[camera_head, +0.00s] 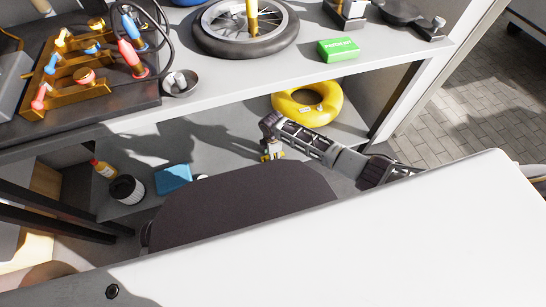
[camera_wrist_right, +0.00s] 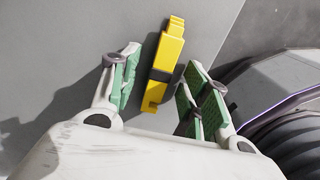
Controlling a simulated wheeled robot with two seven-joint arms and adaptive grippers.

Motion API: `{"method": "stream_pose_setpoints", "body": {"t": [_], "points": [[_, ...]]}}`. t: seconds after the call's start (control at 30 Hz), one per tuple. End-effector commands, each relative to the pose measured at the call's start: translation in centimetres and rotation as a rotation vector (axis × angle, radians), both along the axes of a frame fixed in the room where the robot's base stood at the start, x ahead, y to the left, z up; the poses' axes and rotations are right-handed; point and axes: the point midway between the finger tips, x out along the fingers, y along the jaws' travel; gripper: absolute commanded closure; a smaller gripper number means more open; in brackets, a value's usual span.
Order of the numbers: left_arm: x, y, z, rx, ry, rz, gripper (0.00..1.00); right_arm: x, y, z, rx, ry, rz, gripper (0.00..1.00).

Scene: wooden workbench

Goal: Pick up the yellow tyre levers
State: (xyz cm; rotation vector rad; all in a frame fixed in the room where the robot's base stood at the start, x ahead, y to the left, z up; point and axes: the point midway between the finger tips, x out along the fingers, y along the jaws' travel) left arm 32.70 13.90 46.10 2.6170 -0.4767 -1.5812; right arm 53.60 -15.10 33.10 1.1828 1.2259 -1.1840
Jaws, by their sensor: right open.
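The yellow tyre levers (camera_wrist_right: 172,52) form a narrow stacked bundle with a dark band around the middle. In the right wrist view they lie between the two green-padded fingers of my right gripper (camera_wrist_right: 160,72), which is open. Gaps show on both sides of the bundle, so the fingers do not look closed on it. In the head view my right gripper (camera_head: 271,151) points down at the lower shelf, and only small yellow bits show there; the levers are mostly hidden. My left gripper is not in view.
The lower shelf (camera_head: 225,130) also holds a yellow ring (camera_head: 287,105), a blue box (camera_head: 174,178), a black-and-white roll (camera_head: 127,189) and an orange bottle (camera_head: 103,169). Above it, the workbench bears a wheel (camera_head: 270,42), a green box (camera_head: 338,50), a small bowl (camera_head: 181,84) and a tool rack (camera_head: 75,95).

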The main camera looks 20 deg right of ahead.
Motion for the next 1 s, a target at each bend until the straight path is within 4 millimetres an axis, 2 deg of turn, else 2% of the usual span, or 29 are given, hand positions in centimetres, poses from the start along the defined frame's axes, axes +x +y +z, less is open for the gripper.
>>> {"method": "stream_pose_setpoints", "body": {"t": [0.27,0.63,1.0], "points": [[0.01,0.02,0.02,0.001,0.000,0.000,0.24,0.01,0.01,0.04,0.000,0.000,0.000,0.54],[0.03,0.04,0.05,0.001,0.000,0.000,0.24,0.01,-0.01,0.03,0.000,0.000,0.000,0.99],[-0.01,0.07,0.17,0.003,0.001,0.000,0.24,0.02,-0.01,0.25,0.000,-0.001,0.000,0.99]]}}
